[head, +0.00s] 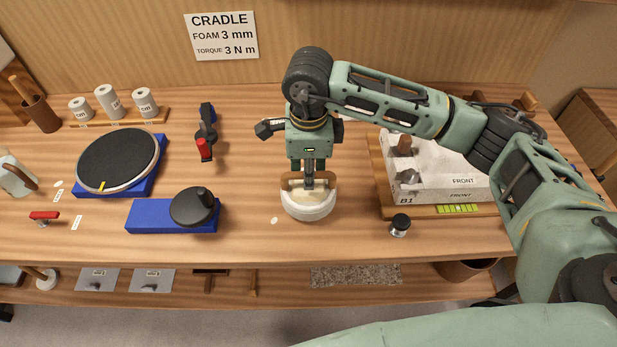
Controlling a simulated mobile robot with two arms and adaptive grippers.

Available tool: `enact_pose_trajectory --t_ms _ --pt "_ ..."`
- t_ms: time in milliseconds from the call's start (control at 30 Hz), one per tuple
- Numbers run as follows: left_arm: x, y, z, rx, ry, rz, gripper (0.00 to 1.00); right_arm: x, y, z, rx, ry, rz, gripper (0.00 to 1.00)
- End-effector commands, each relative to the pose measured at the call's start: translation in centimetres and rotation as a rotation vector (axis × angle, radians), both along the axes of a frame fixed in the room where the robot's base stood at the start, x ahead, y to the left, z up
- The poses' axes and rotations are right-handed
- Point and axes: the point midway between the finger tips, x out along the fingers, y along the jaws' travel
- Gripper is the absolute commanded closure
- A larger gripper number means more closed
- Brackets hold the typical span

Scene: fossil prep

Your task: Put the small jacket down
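The small jacket (308,209) is a round white plaster piece with a cream top and a brown handle-like bar across it. It is at the middle of the bench in the head view, upright. My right gripper (309,184) points straight down over it, with its fingers closed together at the brown bar. The fingers partly hide the bar and the jacket's top. I cannot tell whether the jacket's underside touches the bench. My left gripper is not in view.
Left of the jacket are a blue base with a black knob (194,208) and a round black turntable (118,160). A white block marked FRONT (432,180) lies on a wooden board at right, near a small dark-topped jar (399,225). Bare bench surrounds the jacket's front.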

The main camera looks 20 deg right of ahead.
Motion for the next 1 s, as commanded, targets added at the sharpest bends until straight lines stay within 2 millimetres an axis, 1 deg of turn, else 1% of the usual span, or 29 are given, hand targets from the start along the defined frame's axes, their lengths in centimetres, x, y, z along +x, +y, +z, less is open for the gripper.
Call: enact_pose_trajectory --t_ms 33,100,300,433,500,633,1000 --pt "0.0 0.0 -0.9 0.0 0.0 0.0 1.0 0.1 0.1 0.8 0.001 -0.008 0.001 0.69" --pt "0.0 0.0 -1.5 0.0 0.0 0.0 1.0 0.0 0.1 2.4 0.002 -0.008 0.002 0.69" --pt "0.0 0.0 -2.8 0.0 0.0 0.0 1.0 -0.2 0.1 6.6 0.0 -0.005 0.001 0.69" --pt "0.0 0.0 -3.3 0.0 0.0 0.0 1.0 -0.4 0.1 8.4 0.0 -0.003 -0.001 0.69" --pt "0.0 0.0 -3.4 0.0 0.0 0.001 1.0 -0.4 0.1 9.0 0.0 -0.001 0.0 0.69" --pt "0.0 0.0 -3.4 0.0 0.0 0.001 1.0 -0.5 0.1 9.5 -0.001 -0.001 0.0 0.69" --pt "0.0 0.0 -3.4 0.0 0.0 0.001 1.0 -0.5 0.1 9.6 -0.001 0.0 0.0 0.69"
